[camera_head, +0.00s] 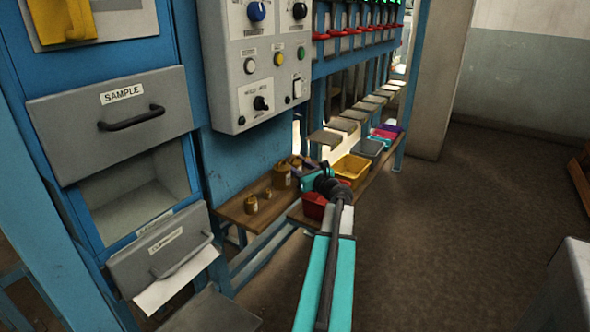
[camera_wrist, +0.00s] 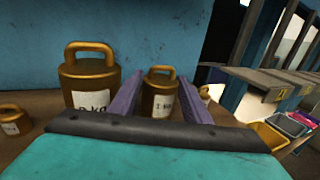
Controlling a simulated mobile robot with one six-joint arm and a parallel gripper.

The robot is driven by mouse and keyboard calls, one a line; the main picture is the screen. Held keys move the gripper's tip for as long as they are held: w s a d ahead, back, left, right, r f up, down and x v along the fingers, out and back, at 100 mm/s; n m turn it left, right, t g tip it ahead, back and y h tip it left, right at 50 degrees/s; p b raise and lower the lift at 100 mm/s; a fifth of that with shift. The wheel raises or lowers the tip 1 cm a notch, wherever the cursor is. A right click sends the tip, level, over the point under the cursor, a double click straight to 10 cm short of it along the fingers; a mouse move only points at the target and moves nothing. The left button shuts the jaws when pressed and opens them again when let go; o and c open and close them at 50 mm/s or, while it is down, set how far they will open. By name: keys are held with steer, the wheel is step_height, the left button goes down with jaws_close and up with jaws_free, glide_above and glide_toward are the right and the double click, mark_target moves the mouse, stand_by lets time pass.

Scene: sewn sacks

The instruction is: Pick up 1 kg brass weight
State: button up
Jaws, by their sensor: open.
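The 1 kg brass weight (camera_wrist: 160,92) has a loop handle and a white label reading "1" and a blurred unit. In the wrist view it appears between the two purple fingers of my gripper (camera_wrist: 160,101), which are spread apart. I cannot tell whether the fingers reach around it or are still short of it. In the head view a brass weight (camera_head: 296,161), probably this one, is partly hidden by my gripper (camera_head: 297,172) over the wooden shelf (camera_head: 235,209).
A larger brass weight (camera_wrist: 89,79) stands close left of the fingers. Small weights stand at far left (camera_wrist: 13,120) and just right (camera_wrist: 204,94). A blue panel (camera_wrist: 150,30) rises behind. Red (camera_head: 315,206) and yellow (camera_head: 352,168) bins lie right of the weights.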

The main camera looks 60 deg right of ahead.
mark_target(296, 162)
jaws_close()
steer(key=shift+r, duration=0.1)
steer(key=shift+r, duration=0.1)
stand_by(0.3)
steer(key=shift+r, duration=0.75)
steer(key=shift+s+a+r, duration=0.1)
steer(key=shift+s+r, duration=0.1)
steer(key=shift+r, duration=0.25)
steer(key=shift+s+a+r, duration=0.1)
steer(key=shift+s+r, duration=0.05)
steer(key=shift+r, duration=0.3)
steer(key=a+r+v, duration=0.1)
steer(key=v, duration=1.4)
steer(key=shift+w+a+r+b, duration=0.2)
steer(key=shift+w+a+b, duration=0.1)
steer(key=shift+a, duration=0.05)
